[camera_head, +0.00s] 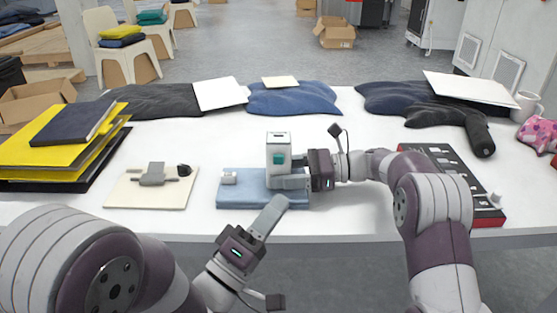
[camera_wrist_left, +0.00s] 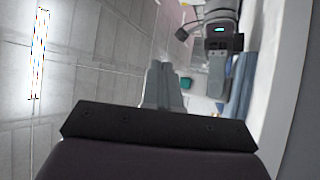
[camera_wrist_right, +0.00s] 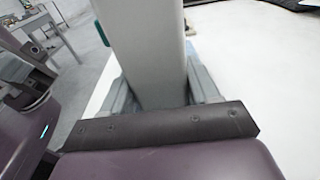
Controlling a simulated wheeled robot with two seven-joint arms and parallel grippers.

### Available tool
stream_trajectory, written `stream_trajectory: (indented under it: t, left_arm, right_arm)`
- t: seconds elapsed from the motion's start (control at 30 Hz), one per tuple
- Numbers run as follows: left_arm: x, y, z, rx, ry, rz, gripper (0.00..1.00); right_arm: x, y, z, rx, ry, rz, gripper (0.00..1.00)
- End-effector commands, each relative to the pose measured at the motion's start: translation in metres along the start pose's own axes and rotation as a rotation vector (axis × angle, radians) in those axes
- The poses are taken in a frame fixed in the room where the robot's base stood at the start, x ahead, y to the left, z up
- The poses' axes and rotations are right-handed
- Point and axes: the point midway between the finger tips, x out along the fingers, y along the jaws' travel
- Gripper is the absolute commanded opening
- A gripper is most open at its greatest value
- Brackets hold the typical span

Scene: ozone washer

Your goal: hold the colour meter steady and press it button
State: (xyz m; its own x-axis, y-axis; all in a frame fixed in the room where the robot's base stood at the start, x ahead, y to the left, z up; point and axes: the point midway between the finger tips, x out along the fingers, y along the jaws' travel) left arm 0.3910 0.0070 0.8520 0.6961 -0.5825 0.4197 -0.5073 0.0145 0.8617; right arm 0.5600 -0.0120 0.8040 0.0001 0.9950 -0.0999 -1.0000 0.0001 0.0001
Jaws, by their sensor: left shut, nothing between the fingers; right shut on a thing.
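The colour meter (camera_head: 281,141) is a white upright box with a green button (camera_head: 279,160) on its front face, above a blue folded cloth (camera_head: 235,190). My right gripper (camera_head: 276,183) reaches in from the right and is shut around the meter's lower part. In the right wrist view the meter (camera_wrist_right: 146,50) stands between the fingers, with a bit of green at its left edge. My left gripper (camera_head: 279,203) is shut and empty, in front of and below the meter, apart from the button. The left wrist view shows its closed fingers (camera_wrist_left: 163,82) beside the green button (camera_wrist_left: 187,84).
A cream board (camera_head: 130,194) with a grey clamp-like part lies left of the cloth. Yellow and dark folders (camera_head: 60,150) are stacked at the far left. A red and black case (camera_head: 489,217) lies right, under my right arm. Dark and blue cloths line the back.

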Motion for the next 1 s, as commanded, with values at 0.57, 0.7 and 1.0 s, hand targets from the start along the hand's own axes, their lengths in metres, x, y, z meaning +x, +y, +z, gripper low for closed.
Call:
stream_trajectory:
  t: [0.57,0.7,1.0]
  left_arm:
    - [0.043,-0.032,-0.032,0.002,0.001,-0.001,0.00]
    - [0.054,-0.039,-0.040,0.002,0.001,-0.001,0.00]
    - [0.062,-0.045,-0.045,0.002,0.000,-0.001,0.00]
  right_arm:
    - [0.000,0.000,0.000,0.000,0.000,0.000,0.43]
    - [0.000,0.000,0.000,0.000,0.000,0.000,0.43]
    - [0.000,0.000,0.000,0.000,0.000,0.000,0.43]
